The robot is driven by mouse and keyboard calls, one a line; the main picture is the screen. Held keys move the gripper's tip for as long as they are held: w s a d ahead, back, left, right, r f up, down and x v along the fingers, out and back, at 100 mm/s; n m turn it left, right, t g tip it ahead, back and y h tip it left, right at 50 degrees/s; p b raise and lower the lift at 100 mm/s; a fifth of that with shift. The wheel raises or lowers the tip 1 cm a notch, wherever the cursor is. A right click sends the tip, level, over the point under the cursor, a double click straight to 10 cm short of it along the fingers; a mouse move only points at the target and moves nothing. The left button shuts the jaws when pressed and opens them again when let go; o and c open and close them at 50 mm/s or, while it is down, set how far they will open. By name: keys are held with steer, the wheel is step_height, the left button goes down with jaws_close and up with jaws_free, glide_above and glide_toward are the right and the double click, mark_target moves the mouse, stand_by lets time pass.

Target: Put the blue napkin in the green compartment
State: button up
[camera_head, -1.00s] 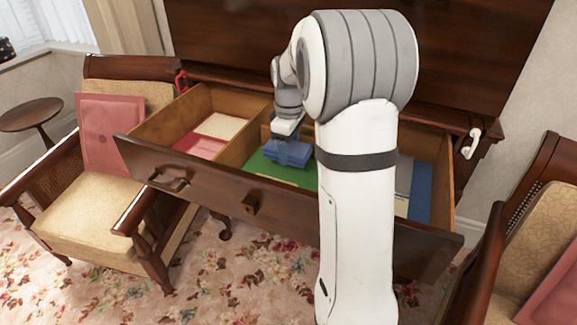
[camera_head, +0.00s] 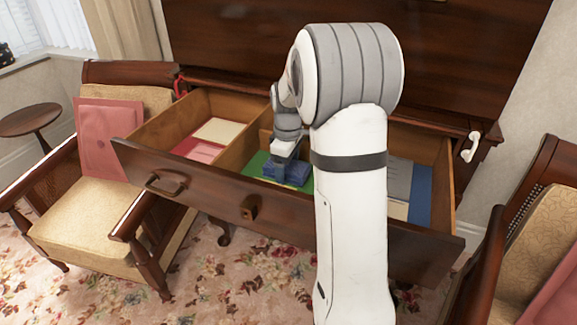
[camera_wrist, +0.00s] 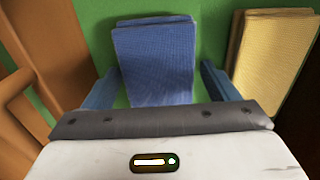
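The blue napkin (camera_wrist: 155,55) is a folded stack that lies on the green floor of the middle drawer compartment (camera_wrist: 90,15). In the head view, the napkin (camera_head: 293,174) sits low in the green compartment (camera_head: 256,163), partly hidden by my gripper (camera_head: 284,160). In the wrist view my gripper (camera_wrist: 160,72) is open, with one finger on each side of the napkin. Green shows between each finger and the napkin, so neither grips it.
A folded yellow napkin (camera_wrist: 268,50) lies right of the blue one. The left compartment holds pink and cream pieces (camera_head: 200,150); the right side has grey and blue areas (camera_head: 420,190). Wooden dividers (camera_head: 240,153) and the drawer front (camera_head: 205,190) stand close by. Armchairs flank the drawer.

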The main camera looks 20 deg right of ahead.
mark_target(288, 166)
steer(key=shift+r, duration=0.1)
step_height(288, 166, up, 12)
steer(key=shift+r+p, duration=0.1)
steer(key=shift+p, duration=0.8)
